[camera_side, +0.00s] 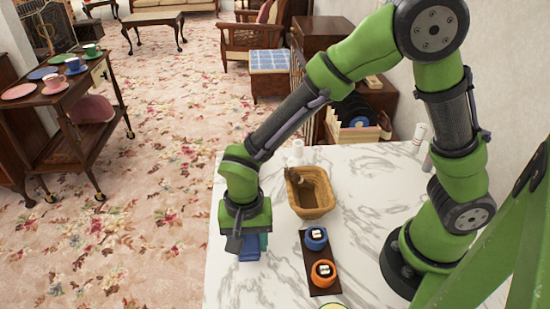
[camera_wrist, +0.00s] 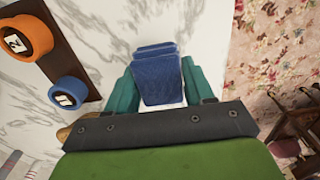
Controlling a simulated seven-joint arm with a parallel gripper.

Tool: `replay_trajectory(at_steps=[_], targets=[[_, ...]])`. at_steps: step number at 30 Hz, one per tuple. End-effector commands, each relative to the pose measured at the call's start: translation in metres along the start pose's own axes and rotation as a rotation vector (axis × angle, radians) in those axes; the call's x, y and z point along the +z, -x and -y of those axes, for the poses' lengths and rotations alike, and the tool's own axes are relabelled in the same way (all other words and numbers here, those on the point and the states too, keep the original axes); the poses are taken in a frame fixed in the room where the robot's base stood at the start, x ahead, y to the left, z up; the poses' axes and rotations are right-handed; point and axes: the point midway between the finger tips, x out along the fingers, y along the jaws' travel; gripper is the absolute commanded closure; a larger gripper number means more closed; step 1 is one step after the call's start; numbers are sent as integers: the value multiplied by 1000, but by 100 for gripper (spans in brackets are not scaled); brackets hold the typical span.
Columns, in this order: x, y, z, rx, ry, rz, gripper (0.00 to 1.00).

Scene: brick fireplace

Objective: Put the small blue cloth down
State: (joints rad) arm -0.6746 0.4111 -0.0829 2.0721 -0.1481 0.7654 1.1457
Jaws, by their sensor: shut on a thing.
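The small blue cloth (camera_wrist: 160,75) looks folded, with stacked edges showing in the wrist view. It is between the two teal fingers of my gripper (camera_wrist: 162,88), which is shut on it. In the side view the cloth (camera_side: 249,248) shows below my gripper (camera_side: 246,240), over the left part of the white marble table (camera_side: 235,285). I cannot tell whether the cloth touches the table top.
A wicker basket (camera_side: 311,194) stands right of my gripper. A dark board holds a blue roll (camera_side: 316,238) and an orange roll (camera_side: 323,273). The table's left edge is close to my gripper, with carpet beyond.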

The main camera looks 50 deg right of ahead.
Motion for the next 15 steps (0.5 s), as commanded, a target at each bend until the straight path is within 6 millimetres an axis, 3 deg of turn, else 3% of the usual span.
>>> replay_trajectory(at_steps=[5,15], targets=[[0,-24,-1,4,0,1,81],[0,-27,0,1,0,1,81]])
